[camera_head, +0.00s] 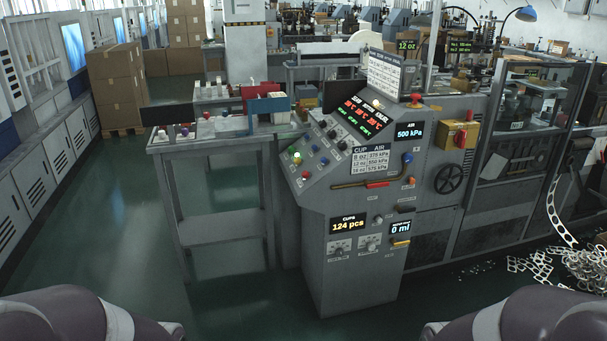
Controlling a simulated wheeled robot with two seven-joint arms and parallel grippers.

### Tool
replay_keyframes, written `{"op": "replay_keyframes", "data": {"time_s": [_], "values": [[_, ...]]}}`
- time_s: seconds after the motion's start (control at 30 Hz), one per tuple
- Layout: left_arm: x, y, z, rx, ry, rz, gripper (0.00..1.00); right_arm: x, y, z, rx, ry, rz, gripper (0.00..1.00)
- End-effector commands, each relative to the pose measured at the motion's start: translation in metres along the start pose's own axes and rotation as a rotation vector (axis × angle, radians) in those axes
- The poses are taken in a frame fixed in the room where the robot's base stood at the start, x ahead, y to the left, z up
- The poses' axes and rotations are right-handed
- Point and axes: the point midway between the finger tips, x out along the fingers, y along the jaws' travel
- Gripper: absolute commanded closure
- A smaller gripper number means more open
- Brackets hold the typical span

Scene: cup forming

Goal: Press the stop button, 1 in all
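The grey control cabinet (348,262) stands in the middle, with a sloped panel of small buttons on its left part. On that panel are a glowing green button (297,157) and a small red button (306,174) just below it. A larger red knob (416,98) sits on top of the cabinet near the white chart. The labels are too small to read, so I cannot tell which one is the stop button. Only parts of my two arms show at the bottom left and bottom right edges. Both grippers are out of view, and nothing touches the panel.
A grey side table (208,147) with small items adjoins the cabinet on the left. The green floor (115,235) in front and to the left is clear. Enclosed machinery (515,120) stands on the right, with scrap strip (590,265) on the floor. Cardboard boxes (117,85) are stacked behind.

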Motion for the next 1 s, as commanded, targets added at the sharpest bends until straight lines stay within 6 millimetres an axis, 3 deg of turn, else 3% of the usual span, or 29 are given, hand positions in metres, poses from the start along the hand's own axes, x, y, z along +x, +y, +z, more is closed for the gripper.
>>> {"op": "replay_keyframes", "data": {"time_s": [0.03, 0.07, 0.17, 0.2, 1.0], "values": [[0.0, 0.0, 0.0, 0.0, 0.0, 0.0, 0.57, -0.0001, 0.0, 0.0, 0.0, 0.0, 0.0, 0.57], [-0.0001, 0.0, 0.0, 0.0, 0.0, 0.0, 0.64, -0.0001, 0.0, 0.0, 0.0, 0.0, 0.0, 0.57], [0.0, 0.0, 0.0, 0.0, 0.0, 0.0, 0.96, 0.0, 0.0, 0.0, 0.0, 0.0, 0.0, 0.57], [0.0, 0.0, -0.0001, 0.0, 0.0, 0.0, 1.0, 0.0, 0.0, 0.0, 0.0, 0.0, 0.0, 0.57], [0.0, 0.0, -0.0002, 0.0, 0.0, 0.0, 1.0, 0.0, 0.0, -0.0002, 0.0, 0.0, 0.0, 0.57]]}}
